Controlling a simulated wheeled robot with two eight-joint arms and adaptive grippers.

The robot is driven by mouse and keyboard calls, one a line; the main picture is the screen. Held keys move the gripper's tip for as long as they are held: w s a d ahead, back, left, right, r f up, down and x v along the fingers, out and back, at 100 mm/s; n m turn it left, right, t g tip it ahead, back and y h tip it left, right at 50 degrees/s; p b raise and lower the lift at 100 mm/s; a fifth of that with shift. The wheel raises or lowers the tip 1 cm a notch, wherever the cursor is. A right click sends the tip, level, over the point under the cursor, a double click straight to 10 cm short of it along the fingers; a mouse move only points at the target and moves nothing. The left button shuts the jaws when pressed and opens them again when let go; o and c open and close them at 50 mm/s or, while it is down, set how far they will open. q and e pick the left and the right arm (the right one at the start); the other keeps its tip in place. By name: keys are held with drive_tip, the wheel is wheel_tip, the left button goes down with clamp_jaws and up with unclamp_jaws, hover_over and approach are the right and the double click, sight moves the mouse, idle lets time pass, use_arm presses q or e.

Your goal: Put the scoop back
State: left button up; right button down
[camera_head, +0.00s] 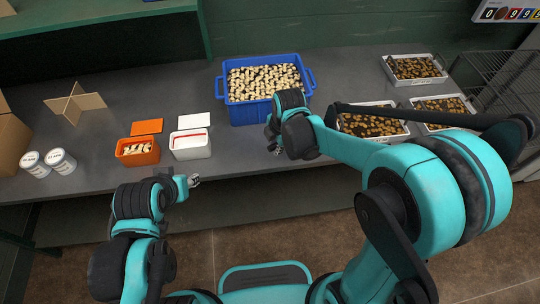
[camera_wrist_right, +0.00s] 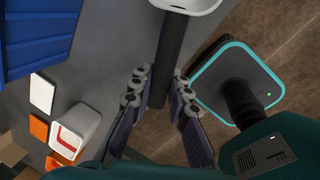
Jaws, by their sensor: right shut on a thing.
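The scoop has a dark handle (camera_wrist_right: 170,55) and a pale bowl (camera_wrist_right: 188,4) that is cut off by the top edge of the right wrist view. My right gripper (camera_wrist_right: 159,98) is shut on the handle, one finger on each side. In the head view my right gripper (camera_head: 275,147) is over the table's front part, just below the blue bin; the scoop is hidden there behind my arm. My left gripper (camera_head: 192,181) hangs by the table's front edge below the white tub, too small to tell if open.
The blue bin (camera_head: 232,113) is full of pale pieces. An orange tub (camera_head: 139,159) and a white tub (camera_head: 190,154) stand left of it, lids behind. Several trays (camera_head: 447,75) of brown pieces lie at right. Two white cans (camera_head: 62,161) and a cardboard divider (camera_head: 76,102) are at left.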

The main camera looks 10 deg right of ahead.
drive_tip(key=a+f, duration=0.1)
drive_tip(key=w+a+f, duration=0.1)
drive_tip(key=shift+a+b, duration=0.3)
drive_tip(key=shift+a, duration=0.05)
drive_tip(key=shift+s+b+x, duration=0.15)
drive_tip(key=shift+b+x, duration=0.25)
drive_tip(key=shift+x, duration=0.55)
drive_tip(key=shift+s+b+x, duration=0.15)
drive_tip(key=shift+b+x, duration=0.25)
drive_tip(key=shift+x, duration=0.5)
drive_tip(key=shift+d, duration=0.15)
drive_tip(key=shift+f, duration=0.2)
drive_tip(key=c, duration=1.4)
unclamp_jaws()
drive_tip(key=shift+c, duration=0.2)
